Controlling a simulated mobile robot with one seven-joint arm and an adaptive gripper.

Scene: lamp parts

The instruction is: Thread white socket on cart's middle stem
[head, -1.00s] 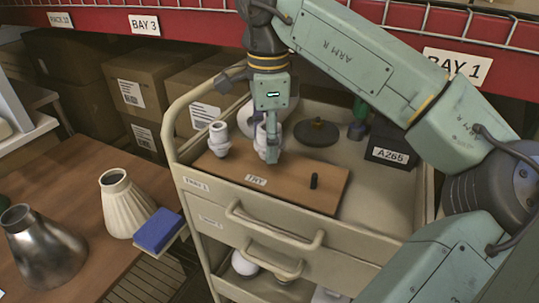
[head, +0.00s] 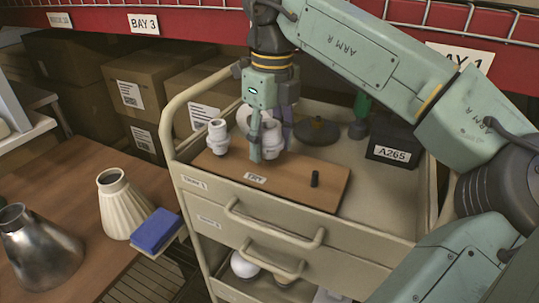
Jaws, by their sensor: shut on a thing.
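My gripper (head: 269,142) points down over the wooden board on the cart, shut on a white socket (head: 271,151). One finger is in front on its left side, the other partly hidden behind it. The socket looks upright, at the middle of the board (head: 222,167). The middle stem is hidden beneath it, so I cannot tell how far it is threaded. A second white socket (head: 217,138) stands upright at the board's left end. A bare black stem (head: 315,179) stands at the right end.
The cart (head: 380,222) has a raised rail. A dark box marked A265 (head: 392,150) and a dark round base (head: 317,131) stand behind the board.

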